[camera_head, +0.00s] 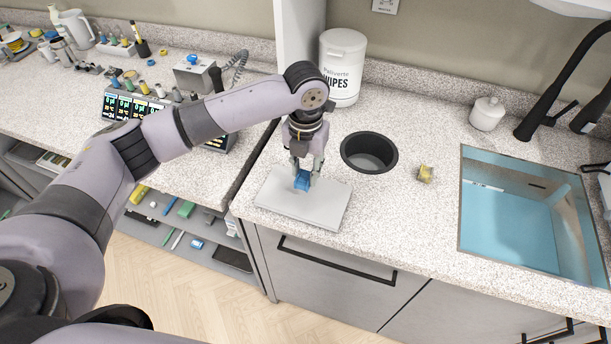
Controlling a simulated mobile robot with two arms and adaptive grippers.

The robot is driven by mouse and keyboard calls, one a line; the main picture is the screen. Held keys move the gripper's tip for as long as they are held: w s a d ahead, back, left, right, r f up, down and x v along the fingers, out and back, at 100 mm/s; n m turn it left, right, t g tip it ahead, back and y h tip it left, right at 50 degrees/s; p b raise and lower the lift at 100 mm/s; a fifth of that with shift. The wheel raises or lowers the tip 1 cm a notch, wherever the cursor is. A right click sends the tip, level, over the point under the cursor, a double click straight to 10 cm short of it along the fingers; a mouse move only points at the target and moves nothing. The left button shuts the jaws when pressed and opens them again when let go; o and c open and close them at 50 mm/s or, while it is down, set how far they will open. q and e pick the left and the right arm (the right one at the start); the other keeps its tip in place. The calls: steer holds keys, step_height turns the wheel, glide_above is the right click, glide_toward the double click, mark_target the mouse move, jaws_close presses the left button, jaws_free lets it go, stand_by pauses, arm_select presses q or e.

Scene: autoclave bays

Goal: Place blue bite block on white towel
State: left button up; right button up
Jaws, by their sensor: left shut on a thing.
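The blue bite block (302,181) is a small blue piece between the fingertips of my left gripper (305,172). The gripper points down and is shut on the block. The white towel (322,209) is a flat, folded, light-grey-white rectangle near the counter's front left corner. The block is over the towel's back part; I cannot tell whether it touches the towel or is just above it. My right gripper is not in view.
A round dark bin hole (369,152) and a small yellowish block (425,174) are right of the towel. A wipes canister (342,66) stands behind. A blue sink basin (520,222) is further right. Instruments crowd the left counter (60,105).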

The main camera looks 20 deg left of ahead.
mark_target(306, 173)
arm_select(q)
steer(key=shift+f+p, duration=0.3)
steer(key=shift+f, duration=1.6)
steer(key=o, duration=1)
steer(key=shift+f, duration=0.1)
steer(key=shift+r, duration=0.3)
step_height(306, 173, up, 10)
steer(key=b, duration=0.3)
steer(key=shift+r, duration=0.85)
